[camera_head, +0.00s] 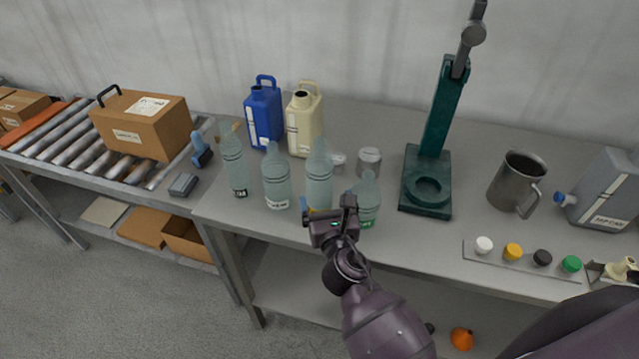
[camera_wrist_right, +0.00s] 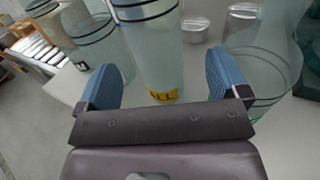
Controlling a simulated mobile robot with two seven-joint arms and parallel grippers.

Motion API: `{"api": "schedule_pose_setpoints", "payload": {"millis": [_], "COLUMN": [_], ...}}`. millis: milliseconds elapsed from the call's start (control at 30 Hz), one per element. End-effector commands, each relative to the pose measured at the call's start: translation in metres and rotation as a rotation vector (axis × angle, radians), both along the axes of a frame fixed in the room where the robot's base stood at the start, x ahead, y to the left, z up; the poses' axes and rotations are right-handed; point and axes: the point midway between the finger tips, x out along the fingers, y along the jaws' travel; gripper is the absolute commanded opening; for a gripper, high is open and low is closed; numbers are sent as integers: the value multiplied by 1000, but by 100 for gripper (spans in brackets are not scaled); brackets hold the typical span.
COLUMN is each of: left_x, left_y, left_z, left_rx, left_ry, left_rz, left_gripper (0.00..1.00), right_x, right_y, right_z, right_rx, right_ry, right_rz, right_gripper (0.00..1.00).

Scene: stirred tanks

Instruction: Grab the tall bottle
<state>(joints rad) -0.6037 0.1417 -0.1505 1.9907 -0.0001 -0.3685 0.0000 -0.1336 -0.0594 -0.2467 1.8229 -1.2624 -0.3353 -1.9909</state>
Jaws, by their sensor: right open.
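The tall bottle (camera_head: 319,172) is clear, pale green and upright near the table's front edge. In the right wrist view the bottle (camera_wrist_right: 153,45) has dark rings and a yellow label at its base, on which "LL" can be read. My right gripper (camera_head: 329,208) is open at the bottle's front. In the wrist view its blue fingers (camera_wrist_right: 160,78) stand on either side of the lower bottle, with gaps visible; I cannot tell how deep the bottle sits between them. My left gripper is not in view.
Similar bottles stand close by: two on the left (camera_head: 235,165) (camera_head: 276,180) and a shorter one (camera_head: 368,198) at the right finger. Behind are a blue jug (camera_head: 264,115), a cream jug (camera_head: 303,125) and a metal tin (camera_head: 369,161). A green stand (camera_head: 427,180) is further right.

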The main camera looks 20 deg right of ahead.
Motion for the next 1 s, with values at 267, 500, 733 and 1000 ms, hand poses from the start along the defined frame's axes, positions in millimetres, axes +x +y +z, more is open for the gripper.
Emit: {"api": "schedule_pose_setpoints", "payload": {"millis": [267, 500, 733, 1000], "left_x": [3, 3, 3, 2], "left_y": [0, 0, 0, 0], "left_z": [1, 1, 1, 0], "left_rx": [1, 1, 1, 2], "left_ry": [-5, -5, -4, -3], "left_rz": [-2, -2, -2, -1], "left_gripper": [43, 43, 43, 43], "right_x": [23, 50, 55, 55], "right_y": [1, -1, -2, -2], "right_z": [0, -1, -1, -1], "right_rx": [5, 2, 3, 3], "right_ry": [-2, 0, 0, 0], "right_rz": [-1, 0, -1, -1], "right_gripper": [93, 93, 93, 68]}}
